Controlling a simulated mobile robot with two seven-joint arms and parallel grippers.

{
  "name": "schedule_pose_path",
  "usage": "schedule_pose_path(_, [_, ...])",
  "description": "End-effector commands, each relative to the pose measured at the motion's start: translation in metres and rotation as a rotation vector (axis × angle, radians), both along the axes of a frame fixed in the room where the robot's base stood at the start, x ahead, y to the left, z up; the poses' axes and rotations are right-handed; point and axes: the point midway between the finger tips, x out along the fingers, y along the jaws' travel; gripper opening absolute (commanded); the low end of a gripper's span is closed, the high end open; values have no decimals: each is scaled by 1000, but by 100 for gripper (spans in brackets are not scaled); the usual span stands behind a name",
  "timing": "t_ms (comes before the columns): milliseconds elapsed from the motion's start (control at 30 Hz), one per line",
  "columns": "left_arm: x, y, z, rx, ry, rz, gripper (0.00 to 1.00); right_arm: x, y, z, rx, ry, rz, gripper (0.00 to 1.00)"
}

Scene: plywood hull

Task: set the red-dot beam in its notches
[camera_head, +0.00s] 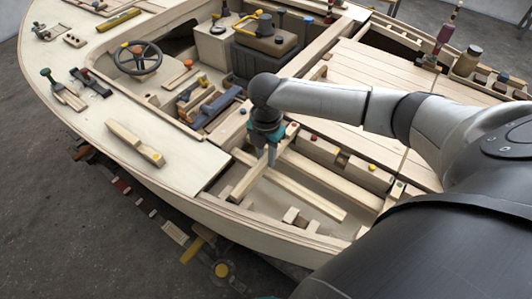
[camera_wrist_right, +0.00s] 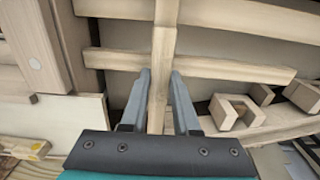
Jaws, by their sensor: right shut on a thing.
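My right gripper (camera_head: 268,156) is down in the open hull bay, shut on a pale wooden beam (camera_head: 245,184). In the right wrist view this beam (camera_wrist_right: 163,45) runs lengthwise between the two fingers (camera_wrist_right: 158,95). It lies across another pale beam (camera_wrist_right: 215,68) that spans the bay. I cannot tell whether the held beam touches that one or is seated at its ends. A red dot shows near its far end in the head view, but I cannot tell whether it is on this beam. Pale notched blocks (camera_wrist_right: 235,112) stand beside the crossing beam. My left gripper is out of view.
A beam with a yellow dot (camera_head: 135,143) lies on the left deck. A steering wheel (camera_head: 138,58), a dark seat box (camera_head: 265,55) and loose tools are further back. A long wooden side (camera_head: 335,160) with coloured dots bounds the bay. Bare side deck (camera_head: 185,172) is free.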

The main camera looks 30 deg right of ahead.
Motion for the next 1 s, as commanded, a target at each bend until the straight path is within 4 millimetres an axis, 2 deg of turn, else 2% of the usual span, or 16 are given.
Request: schedule_pose_path(1000, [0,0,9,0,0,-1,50,1,0,0,0,-1,0,0])
